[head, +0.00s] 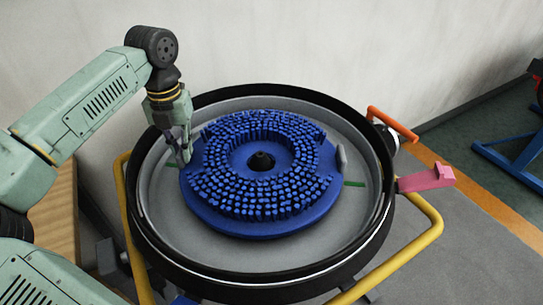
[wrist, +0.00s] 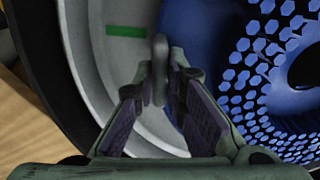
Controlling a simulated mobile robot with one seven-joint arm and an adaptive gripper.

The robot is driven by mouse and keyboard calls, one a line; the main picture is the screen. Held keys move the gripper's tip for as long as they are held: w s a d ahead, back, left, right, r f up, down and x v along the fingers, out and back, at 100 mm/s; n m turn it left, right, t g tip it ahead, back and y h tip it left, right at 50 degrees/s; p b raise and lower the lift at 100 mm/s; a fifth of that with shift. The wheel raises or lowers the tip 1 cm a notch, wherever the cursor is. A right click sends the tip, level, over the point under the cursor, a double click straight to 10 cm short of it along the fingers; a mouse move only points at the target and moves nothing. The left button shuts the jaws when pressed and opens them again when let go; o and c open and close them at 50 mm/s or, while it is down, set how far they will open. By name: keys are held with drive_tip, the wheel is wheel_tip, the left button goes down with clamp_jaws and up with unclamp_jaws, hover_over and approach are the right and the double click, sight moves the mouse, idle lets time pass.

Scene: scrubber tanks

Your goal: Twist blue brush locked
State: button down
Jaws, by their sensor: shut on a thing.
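The blue brush (head: 260,222) is a round disc with several rings of bristles, lying bristles up in the grey tank. A dark hub (head: 261,161) shows at its centre. A grey upright tab (head: 341,157) stands at its right edge, a little beyond the right green mark (head: 354,183). My gripper (head: 185,155) is at the brush's left edge. In the wrist view its fingers (wrist: 160,82) are closed around another grey tab (wrist: 159,50). The left green mark (wrist: 125,31) lies beside that tab, apart from it. The brush's underside is hidden.
The tank's black rim (head: 290,273) surrounds the brush and stands above it. A yellow tube frame (head: 428,228), an orange handle (head: 392,123) and a pink lever (head: 427,179) are outside the rim. A pale wall (head: 300,45) is behind.

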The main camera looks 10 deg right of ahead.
drive_tip(key=shift+w, duration=0.15)
drive_tip(key=shift+w+d+m, duration=0.1)
drive_tip(key=shift+w+m, duration=0.3)
drive_tip(key=shift+w, duration=0.1)
drive_tip(key=c, duration=1.6)
unclamp_jaws()
drive_tip(key=shift+o, duration=0.2)
drive_tip(key=shift+f, duration=0.1)
wheel_tip(320, 180, up, 12)
drive_tip(key=shift+s, duration=0.1)
